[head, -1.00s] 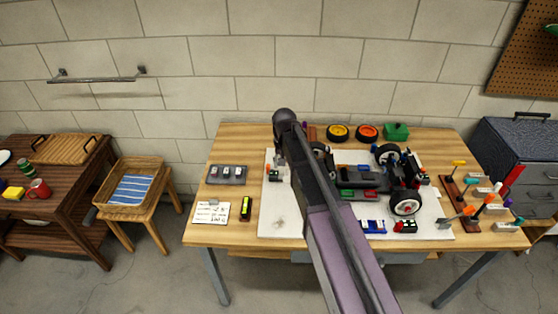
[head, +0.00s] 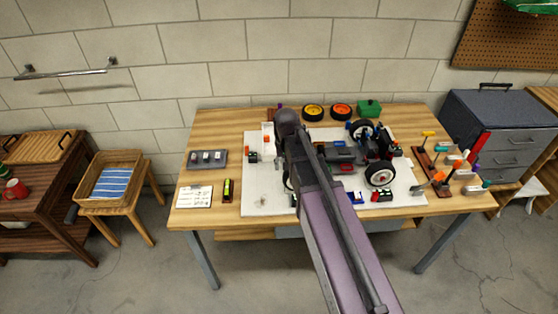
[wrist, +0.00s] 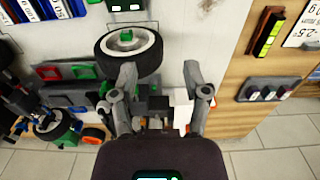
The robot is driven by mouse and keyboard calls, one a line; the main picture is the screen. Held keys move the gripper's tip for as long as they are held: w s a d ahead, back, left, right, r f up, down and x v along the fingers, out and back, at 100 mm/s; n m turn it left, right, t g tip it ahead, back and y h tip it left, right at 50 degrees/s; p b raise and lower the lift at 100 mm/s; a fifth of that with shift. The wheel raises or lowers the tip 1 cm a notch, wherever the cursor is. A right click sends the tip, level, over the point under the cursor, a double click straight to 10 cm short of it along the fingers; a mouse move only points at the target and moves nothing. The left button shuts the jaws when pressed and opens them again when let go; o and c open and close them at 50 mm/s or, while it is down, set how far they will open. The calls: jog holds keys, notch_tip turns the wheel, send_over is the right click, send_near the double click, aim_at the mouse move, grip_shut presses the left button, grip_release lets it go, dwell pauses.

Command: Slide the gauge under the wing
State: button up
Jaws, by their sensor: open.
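The race car (head: 345,153) stands on a white mat (head: 265,198); my arm hides its front end in the head view. My gripper (wrist: 158,75) is open in the wrist view, one finger beside a car wheel (wrist: 128,52), the other over the mat. Dark car parts show between and below the fingers; I cannot tell which part is the wing. A small white piece (wrist: 182,108) lies near the right finger. I cannot tell which thing is the gauge.
A written card (head: 194,197) lies at the table's front left. A tool rack (head: 432,170) stands at the right. Small coloured parts (head: 382,195) lie on the mat's front right.

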jog(key=shift+s+d, duration=0.35)
jog(key=shift+s, duration=0.2)
jog(key=shift+s+d, duration=0.3)
jog(key=shift+s, duration=0.2)
jog(key=s+d, duration=0.7)
jog(key=s, duration=0.4)
jog(key=shift+s, duration=0.1)
